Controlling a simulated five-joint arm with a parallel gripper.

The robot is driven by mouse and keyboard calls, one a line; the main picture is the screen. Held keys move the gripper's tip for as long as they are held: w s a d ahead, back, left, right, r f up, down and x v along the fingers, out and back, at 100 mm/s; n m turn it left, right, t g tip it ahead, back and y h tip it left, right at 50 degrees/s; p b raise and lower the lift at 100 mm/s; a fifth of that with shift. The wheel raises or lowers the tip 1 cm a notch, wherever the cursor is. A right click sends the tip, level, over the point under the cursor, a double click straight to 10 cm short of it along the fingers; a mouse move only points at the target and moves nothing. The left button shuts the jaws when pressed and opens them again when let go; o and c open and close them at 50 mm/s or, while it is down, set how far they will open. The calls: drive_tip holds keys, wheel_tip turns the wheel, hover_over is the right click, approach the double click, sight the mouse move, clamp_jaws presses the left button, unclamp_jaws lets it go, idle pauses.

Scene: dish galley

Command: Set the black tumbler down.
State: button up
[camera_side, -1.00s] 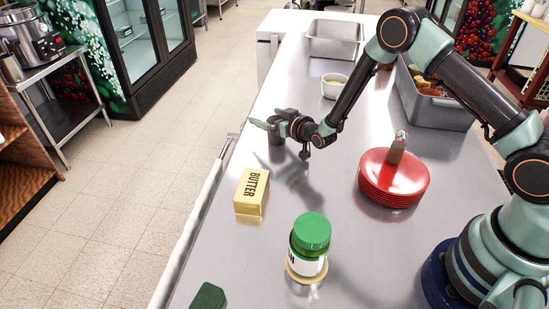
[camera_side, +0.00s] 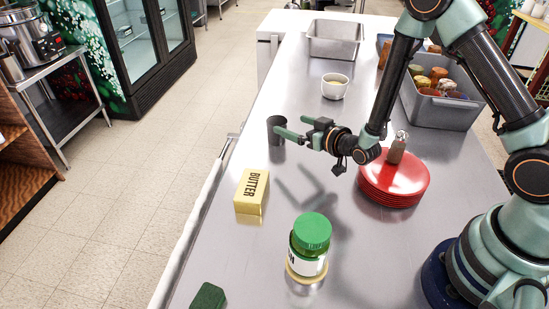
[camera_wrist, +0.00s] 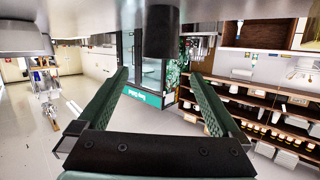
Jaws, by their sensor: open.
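The black tumbler (camera_side: 276,131) stands upright on the steel counter (camera_side: 232,268), close to its left edge. In the wrist view, which is upside down, the tumbler (camera_wrist: 162,32) appears at the top centre, beyond the fingertips. My gripper (camera_side: 292,127) is open and empty, just to the right of the tumbler. One green finger overlaps the tumbler's side in the side view, but the wrist view shows both fingers (camera_wrist: 160,82) apart from it with clear space between them.
A butter box (camera_side: 251,192) and a green-lidded jar (camera_side: 309,245) stand nearer the camera. Red stacked plates (camera_side: 378,190) with a small shaker (camera_side: 397,150) are to the right. A white bowl (camera_side: 334,87), a steel pan (camera_side: 335,40) and a grey bin (camera_side: 437,113) lie farther back.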

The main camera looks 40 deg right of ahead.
drive_tip(key=s+d+r+g, duration=0.1)
drive_tip(key=s+r+g, duration=0.2)
drive_tip(key=s+r, duration=0.35)
drive_tip(key=s+d+r+g, duration=0.1)
drive_tip(key=s+r+g, duration=0.2)
drive_tip(key=r, duration=0.6)
drive_tip(key=s+d+r+g, duration=0.1)
drive_tip(key=s+r+g, duration=0.2)
drive_tip(key=s, duration=0.8)
drive_tip(key=shift+s+h, duration=0.35)
drive_tip(key=shift+h, duration=0.05)
